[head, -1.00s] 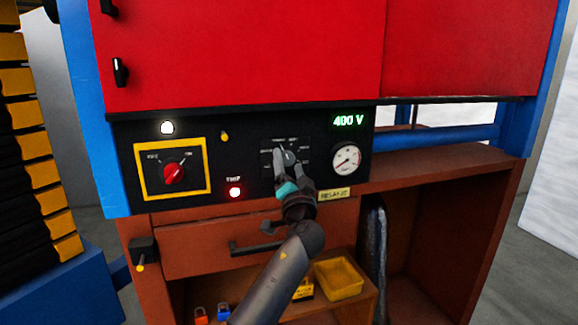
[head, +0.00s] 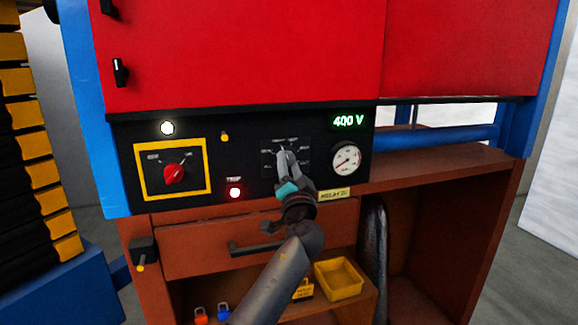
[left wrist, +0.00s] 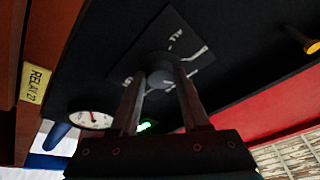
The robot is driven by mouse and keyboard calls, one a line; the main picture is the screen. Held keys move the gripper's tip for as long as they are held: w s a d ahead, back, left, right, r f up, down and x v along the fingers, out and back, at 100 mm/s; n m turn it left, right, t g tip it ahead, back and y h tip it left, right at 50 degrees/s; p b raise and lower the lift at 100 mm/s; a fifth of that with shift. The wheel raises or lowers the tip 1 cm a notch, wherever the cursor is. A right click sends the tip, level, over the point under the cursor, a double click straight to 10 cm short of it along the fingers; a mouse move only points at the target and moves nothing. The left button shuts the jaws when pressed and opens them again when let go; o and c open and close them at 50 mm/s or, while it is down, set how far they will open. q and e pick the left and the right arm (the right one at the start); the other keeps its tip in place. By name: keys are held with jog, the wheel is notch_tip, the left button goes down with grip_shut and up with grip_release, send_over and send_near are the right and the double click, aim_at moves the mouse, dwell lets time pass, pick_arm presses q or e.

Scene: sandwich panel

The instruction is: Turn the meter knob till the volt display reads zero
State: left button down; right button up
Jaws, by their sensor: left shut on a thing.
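The dark meter knob (left wrist: 160,66) sits on a square plate with white marks on the black panel. My left gripper (head: 285,155) reaches up to it from below and is shut on it. In the left wrist view, my left gripper's two fingers (left wrist: 159,84) lie on either side of the knob. The fingers hide much of the knob in the head view, and I cannot read its setting. The green volt display (head: 347,121) reads 400 V. My right gripper is not in view.
A round dial (head: 346,159) is right of the knob. Below are a drawer handle (head: 258,247) and a shelf with a yellow bin (head: 339,280).

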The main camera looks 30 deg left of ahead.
pick_arm(q)
jog(key=m+h+p, duration=0.1)
jog(key=m+p, duration=0.2)
jog(key=m+h+p, duration=0.1)
jog(key=m+p, duration=0.2)
jog(key=r+m+h+p, duration=0.1)
jog(key=m+p, duration=0.1)
jog(key=p, duration=0.1)
jog(key=shift+s+a+m+p, duration=0.1)
jog(key=shift+s+m+p, duration=0.1)
jog(key=shift+m+p, duration=0.2)
jog(key=shift+f+m+h+p, duration=0.2)
jog(key=shift+m+h+p, duration=0.3)
jog(key=shift+m+p, duration=0.5)
jog(key=shift+c, duration=2)
grip_release()
jog(key=v, duration=1.5)
jog(key=shift+b, duration=0.4)
jog(key=shift+s+f, duration=0.1)
